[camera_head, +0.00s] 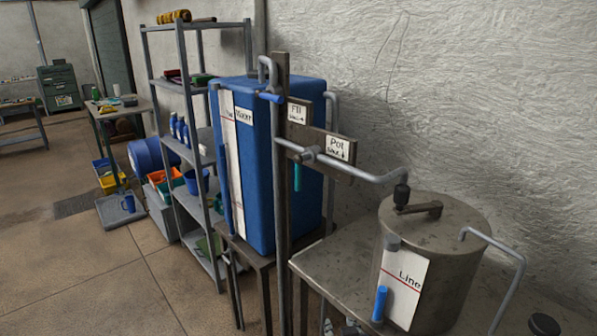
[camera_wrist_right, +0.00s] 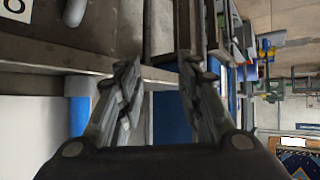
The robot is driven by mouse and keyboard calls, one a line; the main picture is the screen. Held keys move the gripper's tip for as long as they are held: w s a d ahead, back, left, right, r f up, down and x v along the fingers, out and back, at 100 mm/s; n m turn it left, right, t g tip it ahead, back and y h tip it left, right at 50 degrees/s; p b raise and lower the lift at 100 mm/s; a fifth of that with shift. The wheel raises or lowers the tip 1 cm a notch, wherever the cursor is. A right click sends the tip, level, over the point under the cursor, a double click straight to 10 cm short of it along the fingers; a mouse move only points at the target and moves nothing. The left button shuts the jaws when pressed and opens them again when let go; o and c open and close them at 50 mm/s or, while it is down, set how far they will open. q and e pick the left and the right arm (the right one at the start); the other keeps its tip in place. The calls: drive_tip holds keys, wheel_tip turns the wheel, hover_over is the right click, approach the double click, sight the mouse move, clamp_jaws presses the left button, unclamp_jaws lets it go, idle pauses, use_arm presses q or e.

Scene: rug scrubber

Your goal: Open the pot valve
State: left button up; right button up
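The sign marked "Pot" (camera_head: 338,147) hangs on a post beside the blue tank. A grey pipe (camera_head: 370,176) runs past it to the metal pot (camera_head: 450,250). A valve body (camera_head: 307,156) sits on this pipe, with a teal handle (camera_head: 297,177) hanging down below it. A "Fill" sign (camera_head: 297,113) is above, next to another blue handle (camera_head: 270,97). The pot has a "Line" label and a blue part (camera_head: 380,302) low on its side. My right gripper (camera_wrist_right: 157,72) is open and empty in the wrist view. My left gripper is not in view.
The blue tank (camera_head: 285,170) stands on a stand behind the post. The pot stands on a metal table (camera_head: 335,270) against the wall. A shelf unit (camera_head: 182,90) with bottles and bins is to the left. The floor (camera_head: 100,270) at the lower left is clear.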

drive_tip(key=w+a+r+t+p, duration=0.1)
drive_tip(key=w+a+r+t, duration=0.15)
drive_tip(key=r, duration=0.55)
drive_tip(key=w+a+r+t, duration=0.15)
drive_tip(key=w+r, duration=0.25)
drive_tip(key=r, duration=0.4)
drive_tip(key=t+y+p, duration=0.1)
drive_tip(key=t+y, duration=0.1)
drive_tip(key=t, duration=0.1)
approach(299, 180)
drive_tip(key=w, duration=0.1)
drive_tip(key=w+p, duration=0.1)
drive_tip(key=w, duration=0.2)
drive_tip(key=w+a+p, duration=0.1)
drive_tip(key=w, duration=0.2)
drive_tip(key=w+p, duration=0.1)
drive_tip(key=w, duration=0.2)
drive_tip(key=shift+w+a+r, duration=0.1)
drive_tip(key=shift+w+a, duration=0.2)
drive_tip(key=shift+w, duration=0.1)
clamp_jaws()
